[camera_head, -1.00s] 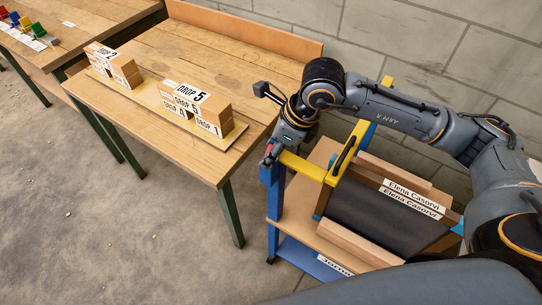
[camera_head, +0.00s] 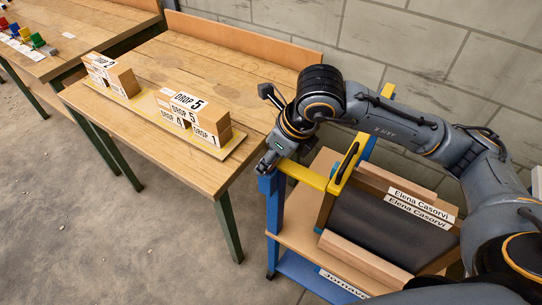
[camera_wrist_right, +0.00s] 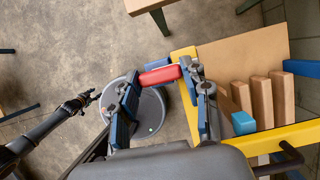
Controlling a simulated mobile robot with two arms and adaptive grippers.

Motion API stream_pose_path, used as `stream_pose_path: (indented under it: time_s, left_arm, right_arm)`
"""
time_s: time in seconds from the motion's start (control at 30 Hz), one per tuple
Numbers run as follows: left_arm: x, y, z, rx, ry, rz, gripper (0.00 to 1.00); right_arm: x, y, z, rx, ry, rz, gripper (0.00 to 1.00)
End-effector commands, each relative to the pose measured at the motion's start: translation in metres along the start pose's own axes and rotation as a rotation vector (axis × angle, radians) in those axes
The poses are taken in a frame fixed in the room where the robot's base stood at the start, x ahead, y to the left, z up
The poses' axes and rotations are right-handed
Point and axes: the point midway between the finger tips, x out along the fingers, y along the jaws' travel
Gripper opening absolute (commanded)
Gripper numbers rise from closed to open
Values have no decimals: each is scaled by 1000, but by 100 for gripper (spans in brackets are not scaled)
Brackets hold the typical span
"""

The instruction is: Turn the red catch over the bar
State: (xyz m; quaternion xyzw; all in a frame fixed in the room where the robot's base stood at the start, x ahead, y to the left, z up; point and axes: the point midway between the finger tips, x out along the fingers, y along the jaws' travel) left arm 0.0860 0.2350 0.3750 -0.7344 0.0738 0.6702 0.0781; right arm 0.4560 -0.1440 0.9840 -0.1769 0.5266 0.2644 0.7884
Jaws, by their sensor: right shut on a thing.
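The red catch (camera_wrist_right: 160,76) shows in the right wrist view as a short red block between the fingers of my right gripper (camera_wrist_right: 160,88), which is shut on it. It lies beside the blue post top (camera_wrist_right: 157,63), at the end of the yellow bar (camera_wrist_right: 188,112). I cannot tell whether it lies across the bar. In the head view my right gripper (camera_head: 266,164) is at the left end of the yellow bar (camera_head: 304,174), above the blue post (camera_head: 275,215), and hides the catch. A dark gripper, seemingly my left (camera_wrist_right: 86,101), shows small in the wrist view; its fingers are unclear.
A dark handle (camera_head: 347,163) rises from the yellow frame. Behind it are labelled wooden boards and a dark panel (camera_head: 385,228). A wooden table (camera_head: 195,65) with stacked "DROP" blocks (camera_head: 187,100) stands left. The floor between is clear.

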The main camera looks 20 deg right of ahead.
Motion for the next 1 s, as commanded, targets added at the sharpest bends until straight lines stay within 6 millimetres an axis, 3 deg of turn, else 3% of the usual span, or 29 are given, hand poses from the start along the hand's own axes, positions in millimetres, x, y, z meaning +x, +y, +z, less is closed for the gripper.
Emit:
stream_pose_path:
  time_s: [0.07,0.1,0.2,0.57,0.67,1.0]
  left_arm:
    - [0,0,0,0,0,0,40]
    - [0,0,0,0,0,0,40]
    - [0,0,0,0,0,0,40]
    - [0,-1,2,0,-2,-1,40]
    - [0,-1,1,0,-1,-1,40]
    - [0,0,0,0,0,0,40]
  right_arm:
    - [0,0,-1,3,3,0,15]
    - [0,0,-1,3,3,0,53]
    - [0,0,0,2,2,0,70]
    - [-4,0,0,0,0,0,70]
    - [-15,-1,1,1,-2,-1,70]
    - [-85,-1,1,0,-3,-4,70]
